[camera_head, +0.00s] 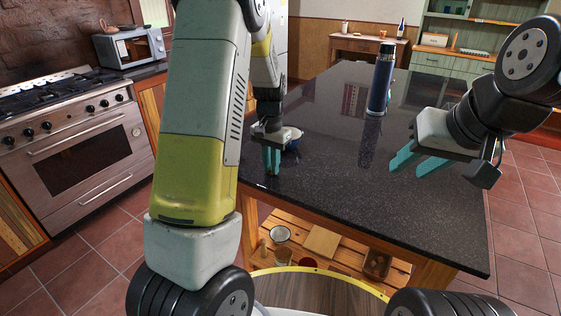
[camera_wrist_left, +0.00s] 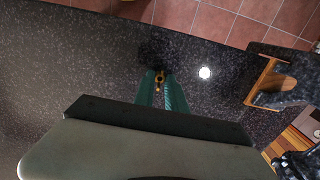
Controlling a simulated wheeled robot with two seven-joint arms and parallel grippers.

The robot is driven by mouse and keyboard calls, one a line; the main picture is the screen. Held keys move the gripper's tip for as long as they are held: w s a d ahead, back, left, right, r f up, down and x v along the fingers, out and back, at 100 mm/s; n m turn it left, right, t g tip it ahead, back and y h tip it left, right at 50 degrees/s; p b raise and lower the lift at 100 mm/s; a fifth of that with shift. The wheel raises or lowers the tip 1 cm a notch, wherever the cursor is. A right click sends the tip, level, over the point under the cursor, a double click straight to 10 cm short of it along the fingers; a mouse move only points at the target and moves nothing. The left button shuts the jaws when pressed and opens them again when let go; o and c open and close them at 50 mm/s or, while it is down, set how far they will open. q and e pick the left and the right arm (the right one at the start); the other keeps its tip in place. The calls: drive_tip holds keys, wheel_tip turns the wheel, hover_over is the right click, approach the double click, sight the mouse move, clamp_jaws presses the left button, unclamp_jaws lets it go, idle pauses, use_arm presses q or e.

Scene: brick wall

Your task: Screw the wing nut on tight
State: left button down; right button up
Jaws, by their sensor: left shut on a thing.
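My left gripper (camera_head: 271,172) points down at the near left part of the dark speckled countertop (camera_head: 330,200), its teal fingers close together. In the left wrist view, the left gripper (camera_wrist_left: 161,88) is shut on a small brass-coloured piece, the wing nut (camera_wrist_left: 158,77), which shows between the fingertips. Its shape is too small to make out, and I cannot tell whether it sits on a bolt. My right gripper (camera_head: 408,166) is over the right side of the countertop, its teal fingers apart with nothing between them.
A dark blue bottle (camera_head: 380,80) stands upright on the countertop further back. The middle of the countertop is clear. A stove (camera_head: 80,140) and a microwave (camera_head: 130,46) are at the left.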

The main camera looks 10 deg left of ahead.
use_arm(q)
drive_tip(key=shift+r, duration=3)
